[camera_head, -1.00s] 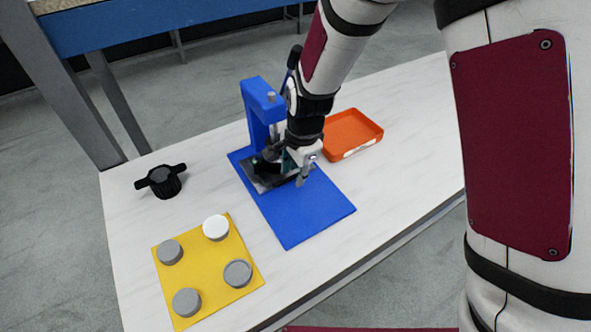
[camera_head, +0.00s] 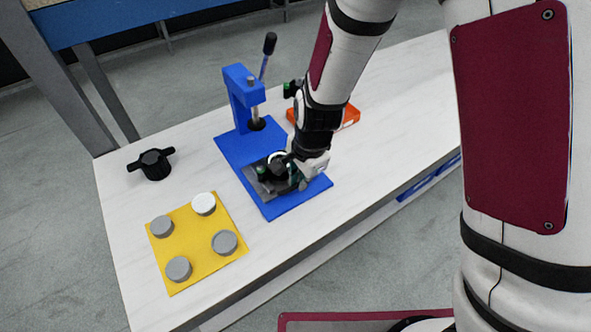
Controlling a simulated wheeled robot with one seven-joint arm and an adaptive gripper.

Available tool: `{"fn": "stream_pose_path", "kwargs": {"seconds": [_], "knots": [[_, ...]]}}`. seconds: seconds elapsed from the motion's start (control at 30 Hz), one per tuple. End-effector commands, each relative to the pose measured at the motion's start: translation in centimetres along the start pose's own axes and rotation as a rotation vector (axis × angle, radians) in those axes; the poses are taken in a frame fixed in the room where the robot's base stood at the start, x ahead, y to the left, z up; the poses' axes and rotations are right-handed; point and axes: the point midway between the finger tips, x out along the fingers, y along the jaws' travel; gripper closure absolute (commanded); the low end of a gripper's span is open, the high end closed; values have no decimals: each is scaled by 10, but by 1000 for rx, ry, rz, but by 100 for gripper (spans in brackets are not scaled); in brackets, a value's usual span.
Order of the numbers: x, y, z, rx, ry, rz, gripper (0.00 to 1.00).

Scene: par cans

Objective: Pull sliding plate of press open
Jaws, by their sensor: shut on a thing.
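The blue press (camera_head: 240,100) stands on its blue base plate (camera_head: 232,150) in the middle of the table, with its lever (camera_head: 266,58) pointing up. The grey sliding plate (camera_head: 262,183) lies over the front part of the base, clear of the press column. My gripper (camera_head: 284,178) is low over the sliding plate and shut on it at its right side. A pale round piece (camera_head: 277,157) shows on the plate, partly hidden by my gripper. The exact grip point is hidden by my gripper and wrist.
A yellow mat (camera_head: 183,249) with several grey and white round pieces lies at front left. A black knobbed part (camera_head: 153,164) stands at the left. An orange tray (camera_head: 350,115) is partly hidden behind my arm. The table's front edge runs close to the base.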

Motion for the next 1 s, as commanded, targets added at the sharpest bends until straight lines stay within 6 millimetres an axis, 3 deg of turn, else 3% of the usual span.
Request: {"fn": "stream_pose_path", "kwargs": {"seconds": [0.27,0.3,0.37,0.4,0.77,1.0], "knots": [[0,0,1,-2,-1,0,100],[0,0,1,-2,-1,0,86],[0,0,1,-2,-1,-1,72],[0,0,1,-2,-1,-1,70],[-4,-1,0,-1,1,-3,70],[-37,-1,0,-2,1,-7,70]]}}
